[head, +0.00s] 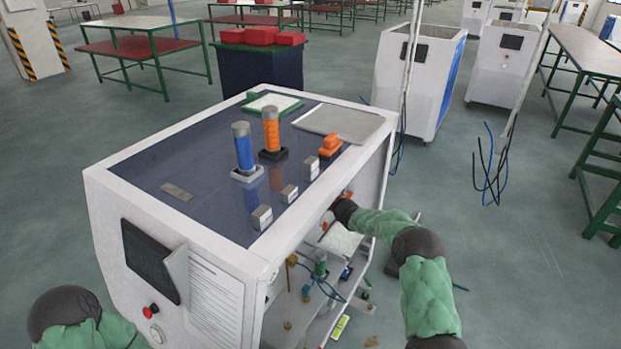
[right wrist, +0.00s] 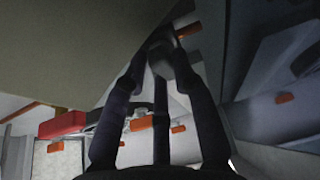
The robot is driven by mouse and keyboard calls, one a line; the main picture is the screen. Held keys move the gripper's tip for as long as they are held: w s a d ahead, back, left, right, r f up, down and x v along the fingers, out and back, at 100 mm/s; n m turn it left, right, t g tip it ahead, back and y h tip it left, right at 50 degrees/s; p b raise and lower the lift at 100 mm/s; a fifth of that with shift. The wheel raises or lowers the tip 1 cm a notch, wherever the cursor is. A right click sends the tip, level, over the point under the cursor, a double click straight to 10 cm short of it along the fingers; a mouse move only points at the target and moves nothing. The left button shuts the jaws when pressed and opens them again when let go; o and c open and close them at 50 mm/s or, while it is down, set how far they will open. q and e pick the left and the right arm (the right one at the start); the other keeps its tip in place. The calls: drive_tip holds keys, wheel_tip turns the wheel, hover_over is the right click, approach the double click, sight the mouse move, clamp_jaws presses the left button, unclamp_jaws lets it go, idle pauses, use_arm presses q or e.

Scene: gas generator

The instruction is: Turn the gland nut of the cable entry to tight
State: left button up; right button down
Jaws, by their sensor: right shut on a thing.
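The white generator cabinet (head: 165,208) stands in the middle of the head view with its right side open. My right arm reaches into the upper part of that opening, and its gripper is hidden there in the head view. In the right wrist view the dark fingers of my right gripper (right wrist: 158,62) close at their tips on a dark grey rounded part (right wrist: 160,42), likely the gland nut. Its thread and how far it is turned cannot be made out. Only part of my left arm shows at the lower left of the head view; its gripper is out of sight.
A large flat panel (right wrist: 60,45) lies close beside the fingers in the right wrist view. A red block (right wrist: 62,124) and several orange parts sit around them. Inside the cabinet are a green-topped fitting (head: 320,266) and blue cables.

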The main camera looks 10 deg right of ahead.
drive_tip(key=c, duration=1)
unclamp_jaws()
drive_tip(key=v, duration=1.2)
